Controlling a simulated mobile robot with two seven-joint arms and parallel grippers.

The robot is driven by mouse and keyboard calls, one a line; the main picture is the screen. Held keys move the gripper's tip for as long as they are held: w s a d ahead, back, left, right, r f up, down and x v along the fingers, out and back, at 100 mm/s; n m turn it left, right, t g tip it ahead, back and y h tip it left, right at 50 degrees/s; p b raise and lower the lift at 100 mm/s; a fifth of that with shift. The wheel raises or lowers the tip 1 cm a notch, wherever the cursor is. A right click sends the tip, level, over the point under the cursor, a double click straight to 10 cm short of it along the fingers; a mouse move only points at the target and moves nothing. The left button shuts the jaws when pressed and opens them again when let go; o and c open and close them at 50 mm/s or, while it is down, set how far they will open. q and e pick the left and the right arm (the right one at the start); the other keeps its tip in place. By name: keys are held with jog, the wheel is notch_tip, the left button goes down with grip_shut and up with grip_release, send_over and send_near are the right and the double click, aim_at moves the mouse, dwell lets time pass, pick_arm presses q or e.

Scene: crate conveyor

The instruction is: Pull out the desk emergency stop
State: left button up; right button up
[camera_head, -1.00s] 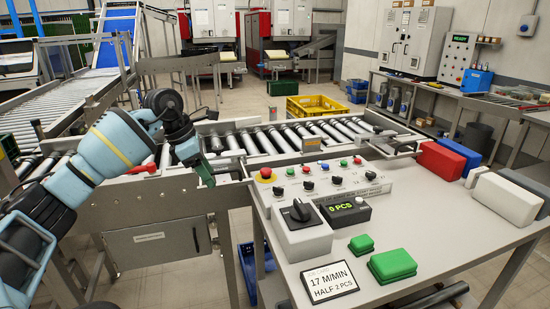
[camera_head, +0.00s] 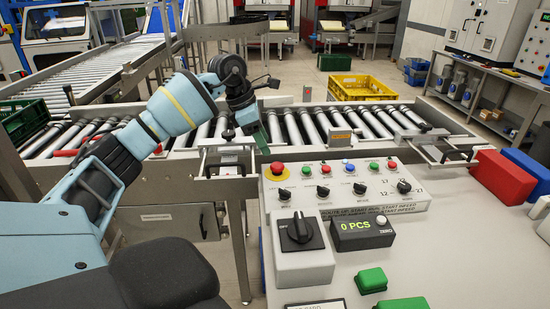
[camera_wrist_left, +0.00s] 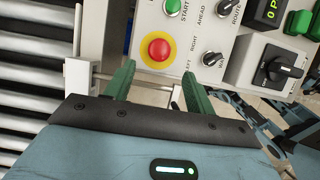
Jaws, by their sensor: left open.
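The desk emergency stop is a red mushroom button (camera_head: 277,168) on a yellow disc, at the left end of the white control panel (camera_head: 340,192). In the left wrist view the red button (camera_wrist_left: 160,49) lies ahead of the fingertips, roughly between their lines. My left gripper (camera_head: 258,134) is beside the panel's left back corner, above the conveyor edge. Its two green fingers (camera_wrist_left: 158,84) are apart and empty, with a gap between them and the button. My right gripper is not in view.
The panel carries several knobs and coloured buttons. A grey rotary switch box (camera_head: 302,250) and a counter box (camera_head: 362,232) stand in front of it. A roller conveyor (camera_head: 310,125) runs behind. Red (camera_head: 503,176) and blue blocks lie at the right. A yellow crate (camera_head: 362,87) stands beyond.

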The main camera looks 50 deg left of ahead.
aim_at(276, 164)
pick_arm(q)
jog(key=shift+x, duration=3.6)
